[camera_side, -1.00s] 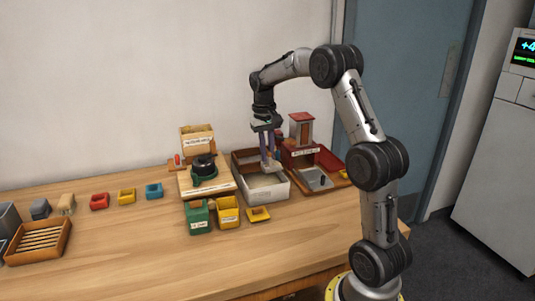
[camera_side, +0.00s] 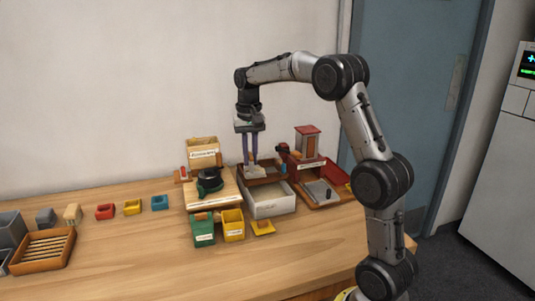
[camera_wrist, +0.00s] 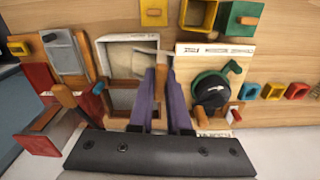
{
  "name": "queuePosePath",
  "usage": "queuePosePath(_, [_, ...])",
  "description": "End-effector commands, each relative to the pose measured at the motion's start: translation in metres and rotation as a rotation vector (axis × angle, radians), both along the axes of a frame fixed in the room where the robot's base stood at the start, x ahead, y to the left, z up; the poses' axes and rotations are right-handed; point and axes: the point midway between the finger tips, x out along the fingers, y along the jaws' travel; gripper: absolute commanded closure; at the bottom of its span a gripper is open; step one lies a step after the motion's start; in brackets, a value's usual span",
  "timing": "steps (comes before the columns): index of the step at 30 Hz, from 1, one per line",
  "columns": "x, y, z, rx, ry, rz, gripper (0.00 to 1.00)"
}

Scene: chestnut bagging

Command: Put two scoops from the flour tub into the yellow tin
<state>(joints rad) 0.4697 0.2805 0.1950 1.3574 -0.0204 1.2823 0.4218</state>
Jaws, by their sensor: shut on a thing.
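My gripper (camera_side: 250,164) is shut on a scoop by its wooden handle (camera_wrist: 166,69). The scoop's pale grey end shows in the side view (camera_side: 250,172) and in the wrist view (camera_wrist: 152,51). It is over the flour tub (camera_side: 270,207), near the tub's left side. The tub also shows in the wrist view (camera_wrist: 103,55), with pale flour in one part and a brown part beside it. I cannot tell how much flour the scoop holds. The yellow tin (camera_side: 233,228) stands open in front of the tub; it also shows in the wrist view (camera_wrist: 187,14).
A green tin (camera_side: 203,232) stands left of the yellow tin, and a flat yellow piece (camera_side: 262,228) lies to its right. A board with a dark round device (camera_side: 209,182) is left of the tub. A red-and-grey station (camera_side: 320,192) is right.

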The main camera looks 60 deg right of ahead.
Motion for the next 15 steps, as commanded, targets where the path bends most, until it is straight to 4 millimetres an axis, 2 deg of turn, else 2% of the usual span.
queuePosePath(1, [0.008, 0.017, 0.001, 0.008, -0.011, -0.012, 1.00])
queuePosePath(6, [0.026, 0.067, 0.001, 0.038, -0.044, -0.083, 1.00])
queuePosePath(12, [0.036, 0.106, 0.001, 0.066, -0.065, -0.142, 1.00])
queuePosePath(14, [0.038, 0.114, 0.000, 0.073, -0.067, -0.156, 1.00])
queuePosePath(15, [0.037, 0.111, -0.010, 0.073, -0.062, -0.157, 1.00])
